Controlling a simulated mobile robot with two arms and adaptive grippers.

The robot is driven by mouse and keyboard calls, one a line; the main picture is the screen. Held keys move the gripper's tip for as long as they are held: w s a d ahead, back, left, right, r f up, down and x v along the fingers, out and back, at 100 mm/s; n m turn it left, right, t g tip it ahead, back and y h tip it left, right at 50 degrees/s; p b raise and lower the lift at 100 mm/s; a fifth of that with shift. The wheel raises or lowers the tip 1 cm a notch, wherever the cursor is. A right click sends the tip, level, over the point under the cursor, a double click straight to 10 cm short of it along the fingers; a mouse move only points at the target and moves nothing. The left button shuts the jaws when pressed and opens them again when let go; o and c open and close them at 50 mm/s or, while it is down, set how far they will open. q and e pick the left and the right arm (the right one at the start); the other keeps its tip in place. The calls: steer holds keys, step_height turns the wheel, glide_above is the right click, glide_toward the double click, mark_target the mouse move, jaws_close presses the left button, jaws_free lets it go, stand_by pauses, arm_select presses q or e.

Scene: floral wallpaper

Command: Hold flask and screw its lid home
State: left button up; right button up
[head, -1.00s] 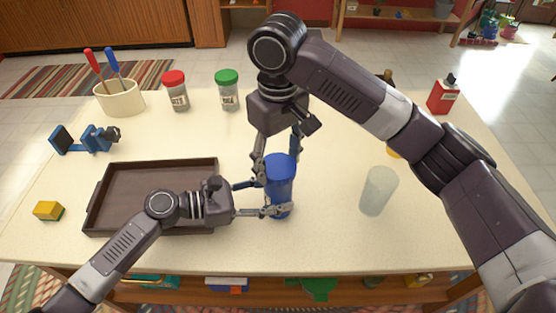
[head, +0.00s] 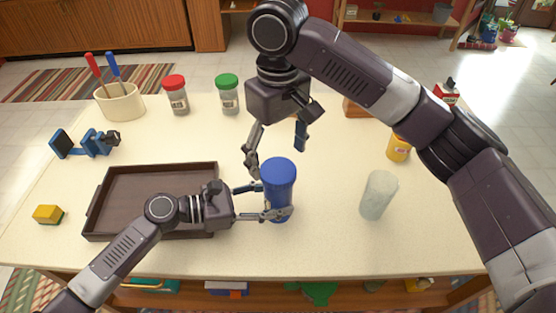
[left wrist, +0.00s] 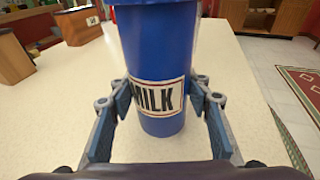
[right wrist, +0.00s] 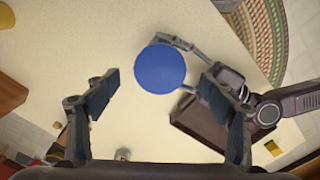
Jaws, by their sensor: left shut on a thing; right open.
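The blue flask (head: 279,200) stands upright on the table with its blue lid (head: 280,170) on top. In the left wrist view the flask (left wrist: 155,50) carries a label reading MILK. My left gripper (head: 275,202) is shut on the flask's body from the left side. My right gripper (head: 275,150) is open and empty above and behind the lid, its fingers apart. In the right wrist view the round lid (right wrist: 160,69) shows from above, beyond the open fingers. Whether the lid is fully seated cannot be told.
A brown tray (head: 150,170) lies left of the flask, under my left arm. A translucent cup (head: 378,195) stands to the right. Jars with red (head: 174,82) and green lids (head: 227,80) stand behind. A yellow jar (head: 399,146) is at right. The front table strip is clear.

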mark_target(278, 170)
steer(key=shift+r, duration=1.8)
arm_select(q)
steer(key=o, duration=1.2)
steer(key=shift+a, duration=0.1)
steer(key=v, duration=1.1)
steer(key=shift+s+a+r, duration=0.2)
steer(key=shift+a, duration=0.15)
steer(key=shift+s, duration=0.1)
arm_select(e)
steer(key=shift+s+f, duration=0.1)
